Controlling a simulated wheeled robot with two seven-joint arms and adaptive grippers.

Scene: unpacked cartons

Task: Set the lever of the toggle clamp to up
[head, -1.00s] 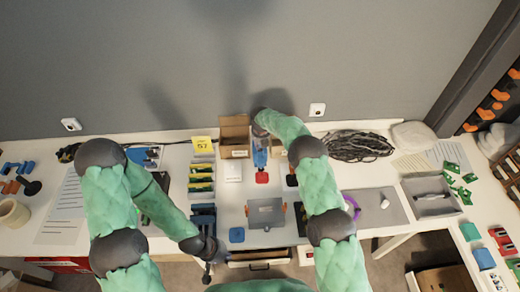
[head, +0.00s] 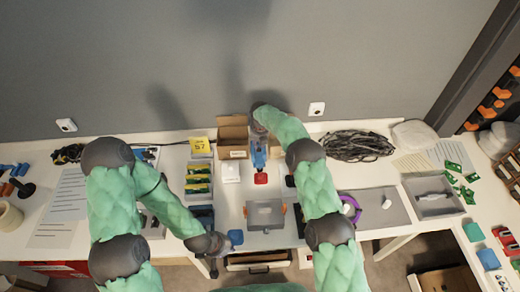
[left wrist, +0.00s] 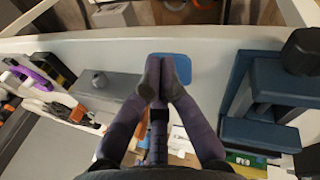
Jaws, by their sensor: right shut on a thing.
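The toggle clamp appears to be the small blue part (head: 259,157) with a red piece (head: 261,178) at its near end, at the back middle of the table in the head view. My right gripper (head: 260,143) reaches down over it from behind and is shut on it, seemingly at the lever. The gripper and arm hide much of the clamp, so the lever's angle is unclear. My left gripper (head: 213,262) is at the table's front edge, away from the clamp. In the left wrist view its fingertips (left wrist: 160,80) are together and empty, over a flat blue square (left wrist: 178,62).
A grey box with orange clips (head: 265,213) stands in front of the clamp. Bins with green boards (head: 198,180) stand left. A black cable coil (head: 357,147) lies right. A drawer (head: 258,261) is open below.

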